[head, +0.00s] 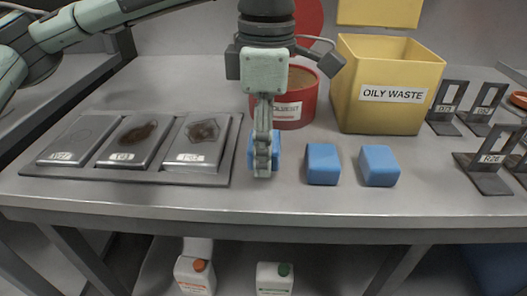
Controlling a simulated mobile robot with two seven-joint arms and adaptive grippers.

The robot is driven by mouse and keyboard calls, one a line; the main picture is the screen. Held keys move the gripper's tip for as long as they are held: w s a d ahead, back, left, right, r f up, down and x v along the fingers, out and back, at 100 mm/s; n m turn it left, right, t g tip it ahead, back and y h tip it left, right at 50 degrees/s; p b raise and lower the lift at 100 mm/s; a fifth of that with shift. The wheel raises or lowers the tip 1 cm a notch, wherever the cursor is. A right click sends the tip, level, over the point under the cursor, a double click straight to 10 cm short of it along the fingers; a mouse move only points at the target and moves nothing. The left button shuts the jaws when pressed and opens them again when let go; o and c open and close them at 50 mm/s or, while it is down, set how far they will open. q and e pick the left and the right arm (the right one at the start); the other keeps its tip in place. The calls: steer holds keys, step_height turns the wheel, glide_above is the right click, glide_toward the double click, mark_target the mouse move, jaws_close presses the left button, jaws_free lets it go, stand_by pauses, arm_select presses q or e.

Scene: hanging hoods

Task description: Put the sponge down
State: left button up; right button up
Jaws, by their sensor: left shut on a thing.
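A blue sponge (250,150) shows at the edges behind the fingers of my left gripper (262,168). The gripper points straight down and is shut on this sponge, just above or at the table top; I cannot tell whether the sponge touches the table. Much of the sponge is hidden by the fingers. Two more blue sponges stand to the right on the metal table (230,200): a middle one (323,164) and a right one (378,166). My right gripper is not in view.
A tray (125,180) with three labelled panels, two of them stained, lies left. A red tub (295,115) stands behind my gripper. A yellow "OILY WASTE" bin (390,115) with its lid up stands behind the sponges. Several dark labelled stands (485,172) are at right. Canisters (195,275) sit below.

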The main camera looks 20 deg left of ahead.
arm_select(q)
step_height(320, 180, down, 2)
steer(key=shift+f, duration=0.1)
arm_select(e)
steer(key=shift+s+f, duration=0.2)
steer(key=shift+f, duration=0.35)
arm_select(q)
steer(key=shift+f, duration=0.1)
steer(key=shift+f, duration=0.1)
steer(key=shift+f+b, duration=0.2)
steer(key=shift+b, duration=0.25)
steer(key=o, duration=1.3)
steer(key=shift+s, duration=0.1)
steer(key=shift+c, duration=0.2)
steer(key=shift+o, duration=1.4)
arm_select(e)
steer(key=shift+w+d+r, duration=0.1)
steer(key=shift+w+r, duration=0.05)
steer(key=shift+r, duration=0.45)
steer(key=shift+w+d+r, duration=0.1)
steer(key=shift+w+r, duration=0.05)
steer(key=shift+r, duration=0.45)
